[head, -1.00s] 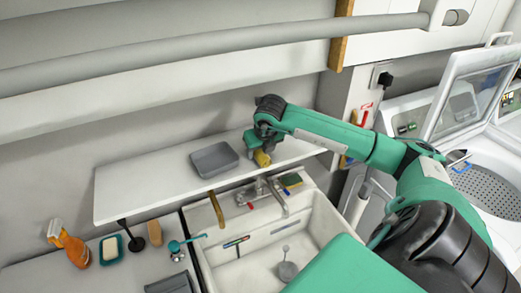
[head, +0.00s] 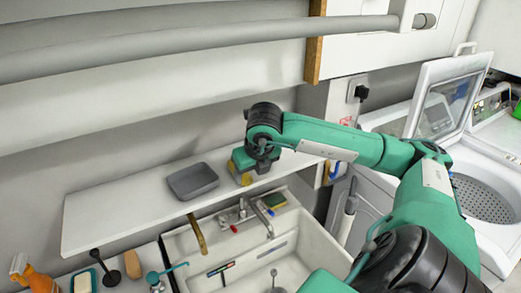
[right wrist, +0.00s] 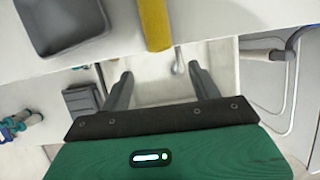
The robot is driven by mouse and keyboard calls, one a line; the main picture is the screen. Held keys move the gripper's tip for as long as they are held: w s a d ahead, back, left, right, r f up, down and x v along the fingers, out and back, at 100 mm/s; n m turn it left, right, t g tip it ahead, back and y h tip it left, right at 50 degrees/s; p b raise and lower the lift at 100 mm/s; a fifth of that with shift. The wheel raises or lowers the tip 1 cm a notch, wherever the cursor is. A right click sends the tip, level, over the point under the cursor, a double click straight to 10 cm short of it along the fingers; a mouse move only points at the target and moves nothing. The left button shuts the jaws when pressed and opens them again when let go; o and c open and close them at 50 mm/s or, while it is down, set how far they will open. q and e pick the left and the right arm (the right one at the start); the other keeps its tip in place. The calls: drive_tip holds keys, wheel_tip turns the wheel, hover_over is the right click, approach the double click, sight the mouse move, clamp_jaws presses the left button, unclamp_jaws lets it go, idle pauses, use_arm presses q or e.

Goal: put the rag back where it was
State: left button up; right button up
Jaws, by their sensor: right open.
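A yellow item (head: 243,178), which may be the rag, lies on the white shelf beside the grey tray, partly hidden by my right gripper in the head view. In the right wrist view it shows as a yellow strip (right wrist: 155,22) at the shelf's front edge, ahead of the fingers. My right gripper (right wrist: 160,70) is open, with nothing between its fingers, and apart from the strip. In the head view its wrist is above the shelf and its fingertips cannot be made out. My left gripper is not in view.
The grey tray (head: 193,180) stands on the white shelf (head: 120,215), whose left part is bare. Below are a sink (head: 310,245), a tap (head: 240,212) and a sponge (head: 275,201). A pipe (head: 200,45) crosses above. An open-lidded washing machine (head: 485,195) stands at right.

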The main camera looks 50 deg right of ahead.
drive_tip(key=s, duration=0.1)
drive_tip(key=s+a+b, duration=0.1)
drive_tip(key=s, duration=0.1)
drive_tip(key=s+a+b, duration=0.1)
drive_tip(key=s, duration=0.1)
drive_tip(key=shift+a, duration=0.1)
idle(0.6)
